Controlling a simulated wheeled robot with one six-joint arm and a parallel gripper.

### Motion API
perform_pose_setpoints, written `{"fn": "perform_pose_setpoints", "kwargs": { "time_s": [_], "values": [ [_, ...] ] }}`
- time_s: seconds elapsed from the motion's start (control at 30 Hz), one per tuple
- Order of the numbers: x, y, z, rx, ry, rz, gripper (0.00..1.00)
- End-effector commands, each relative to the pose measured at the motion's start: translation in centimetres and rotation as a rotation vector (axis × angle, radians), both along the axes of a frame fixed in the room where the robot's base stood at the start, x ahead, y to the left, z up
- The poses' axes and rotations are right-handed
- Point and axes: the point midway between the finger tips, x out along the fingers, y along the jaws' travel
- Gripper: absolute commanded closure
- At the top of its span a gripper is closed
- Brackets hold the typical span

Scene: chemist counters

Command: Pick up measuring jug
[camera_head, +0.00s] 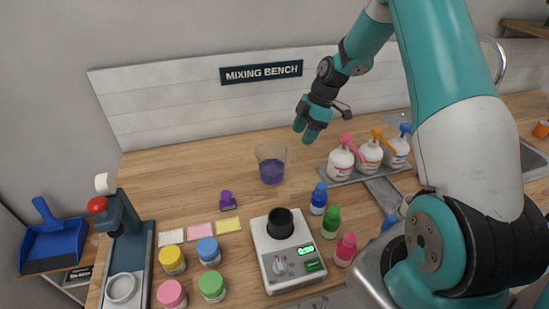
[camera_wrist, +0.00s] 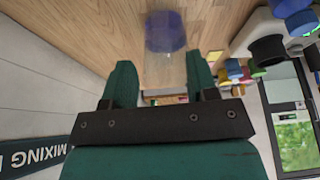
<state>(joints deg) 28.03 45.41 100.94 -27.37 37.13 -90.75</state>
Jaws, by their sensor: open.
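The measuring jug (camera_head: 271,164) is a clear beaker-like vessel with purple-blue contents. It stands upright on the wooden bench, below the "MIXING BENCH" sign. My gripper (camera_head: 306,134) is above the bench, up and to the right of the jug in the head view, apart from it. In the wrist view the jug (camera_wrist: 165,40) shows beyond the fingertips, roughly in line with the gap between them.
White pump bottles (camera_head: 369,156) stand on a grey tray right of the jug. A scale (camera_head: 282,262) with a black cup, small coloured bottles (camera_head: 318,198), a purple stamp (camera_head: 227,201) and lidded jars (camera_head: 209,252) are in front. Bench left of the jug is clear.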

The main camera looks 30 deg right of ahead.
Motion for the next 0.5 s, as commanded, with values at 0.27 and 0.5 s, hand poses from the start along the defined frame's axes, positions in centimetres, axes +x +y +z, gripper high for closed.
{"fn": "perform_pose_setpoints", "kwargs": {
  "time_s": [0.27,0.5],
  "values": [
    [0.2,1.2,-3.1,0.0,0.001,-0.002,0.47],
    [0.1,1.9,-5.1,0.002,0.006,-0.004,0.47]
  ]
}}
